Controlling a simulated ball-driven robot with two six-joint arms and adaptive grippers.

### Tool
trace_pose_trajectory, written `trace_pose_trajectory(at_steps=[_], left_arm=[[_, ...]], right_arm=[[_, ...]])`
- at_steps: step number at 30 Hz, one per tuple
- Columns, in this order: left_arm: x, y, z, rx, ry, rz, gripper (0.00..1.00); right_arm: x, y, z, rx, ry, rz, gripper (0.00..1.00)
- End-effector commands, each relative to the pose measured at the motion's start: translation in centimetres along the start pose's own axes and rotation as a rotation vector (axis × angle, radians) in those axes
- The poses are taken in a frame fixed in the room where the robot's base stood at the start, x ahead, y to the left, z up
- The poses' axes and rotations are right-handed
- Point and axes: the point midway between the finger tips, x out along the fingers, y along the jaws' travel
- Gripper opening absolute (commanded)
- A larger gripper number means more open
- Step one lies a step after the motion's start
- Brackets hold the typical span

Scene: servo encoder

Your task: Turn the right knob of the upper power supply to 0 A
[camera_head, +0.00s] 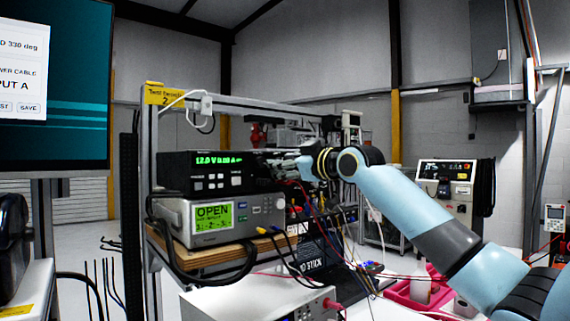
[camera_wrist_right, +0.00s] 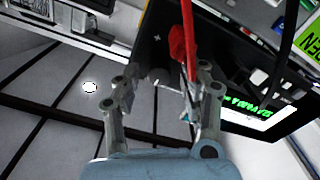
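The upper power supply (camera_head: 176,171) is a black box with a green lit display reading about 12.0 V and 0.00 A, on top of a grey instrument. My right gripper (camera_head: 287,166) is at the right end of its front and covers that part, so I cannot make out the right knob in the head view. In the right wrist view my gripper's fingers (camera_wrist_right: 162,88) stand apart, pointing at the black front panel (camera_wrist_right: 152,45). I cannot tell whether they touch a knob. My left gripper is not in view.
The grey instrument (camera_head: 175,218) shows OPEN on a green screen and stands on a wooden shelf (camera_head: 205,259). A monitor (camera_head: 60,150) stands at the left.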

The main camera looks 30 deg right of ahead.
Motion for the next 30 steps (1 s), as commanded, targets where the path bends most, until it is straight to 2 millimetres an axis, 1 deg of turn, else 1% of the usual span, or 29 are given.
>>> trace_pose_trajectory(at_steps=[7, 10, 14, 18, 21, 25, 30], left_arm=[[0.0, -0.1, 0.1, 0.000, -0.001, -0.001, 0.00], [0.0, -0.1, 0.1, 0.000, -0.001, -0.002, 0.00], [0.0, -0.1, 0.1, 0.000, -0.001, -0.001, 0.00], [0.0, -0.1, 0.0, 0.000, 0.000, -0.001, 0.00], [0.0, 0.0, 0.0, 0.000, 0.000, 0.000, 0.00], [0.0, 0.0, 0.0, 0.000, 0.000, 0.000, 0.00], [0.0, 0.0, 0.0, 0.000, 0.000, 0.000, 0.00]], right_arm=[[0.0, 0.1, -0.1, 0.000, 0.002, 0.001, 0.47], [-0.6, 0.1, 0.0, -0.002, 0.001, 0.002, 0.47], [-2.6, 0.0, 0.0, -0.008, 0.000, 0.000, 0.47], [-5.2, 0.0, 0.1, -0.009, -0.001, -0.001, 0.47], [-6.4, 0.1, 0.1, -0.007, -0.002, 0.002, 0.47], [-7.3, 0.0, 0.0, -0.003, 0.000, 0.000, 0.47], [-7.5, 0.0, 0.0, 0.000, 0.002, 0.000, 0.47]])
